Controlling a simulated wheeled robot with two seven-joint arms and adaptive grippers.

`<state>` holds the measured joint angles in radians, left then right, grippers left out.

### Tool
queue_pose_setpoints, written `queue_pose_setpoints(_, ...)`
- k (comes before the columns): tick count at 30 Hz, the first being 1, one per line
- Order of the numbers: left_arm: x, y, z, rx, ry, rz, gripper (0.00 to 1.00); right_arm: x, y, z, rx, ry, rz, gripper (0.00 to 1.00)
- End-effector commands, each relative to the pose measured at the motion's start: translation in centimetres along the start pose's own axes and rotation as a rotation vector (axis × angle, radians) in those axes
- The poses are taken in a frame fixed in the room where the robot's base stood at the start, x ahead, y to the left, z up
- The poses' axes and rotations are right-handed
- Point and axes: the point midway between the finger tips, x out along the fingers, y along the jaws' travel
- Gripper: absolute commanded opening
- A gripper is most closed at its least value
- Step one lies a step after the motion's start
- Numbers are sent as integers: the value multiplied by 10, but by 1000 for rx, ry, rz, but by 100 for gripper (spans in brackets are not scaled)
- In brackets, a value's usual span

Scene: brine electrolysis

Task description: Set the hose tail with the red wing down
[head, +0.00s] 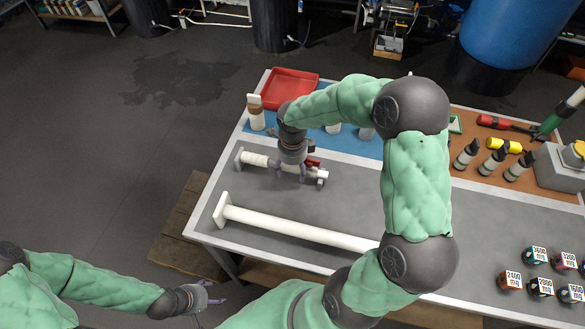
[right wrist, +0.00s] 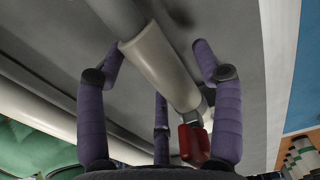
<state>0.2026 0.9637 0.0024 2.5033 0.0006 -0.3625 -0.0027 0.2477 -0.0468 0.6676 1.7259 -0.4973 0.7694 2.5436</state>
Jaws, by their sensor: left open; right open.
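The hose tail with the red wing (right wrist: 165,65) shows in the right wrist view as a pale sleeve on a grey rod, with the red wing (right wrist: 194,143) at its lower end. In the head view the red wing (head: 313,163) shows just right of my right gripper (head: 291,173), by the short white rack (head: 323,176) on the table. My right gripper (right wrist: 160,85) is open, its purple fingers spread on both sides of the sleeve. Whether they touch it, I cannot tell. My left gripper (head: 212,298) is open and empty, off the table at the lower left.
A long white bar (head: 290,228) lies in front on the grey table (head: 350,195). A red tray (head: 290,88) and a white bottle (head: 256,112) stand behind. Dark-tipped bottles (head: 491,161) and labelled blocks (head: 541,287) are at right. My right arm hides the table's middle.

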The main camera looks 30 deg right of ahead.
Motion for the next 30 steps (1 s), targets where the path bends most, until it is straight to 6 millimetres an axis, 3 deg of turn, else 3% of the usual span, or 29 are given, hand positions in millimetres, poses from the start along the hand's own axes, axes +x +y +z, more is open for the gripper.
queue_pose_setpoints(5,-5,2,0,0,0,0,67,-9,0,0,0,-1,-2,67)
queue_pose_setpoints(21,-32,11,1,0,0,0,67,-107,0,0,0,-2,-1,67)
queue_pose_setpoints(30,-35,12,1,0,0,0,67,-123,0,0,0,0,0,67)
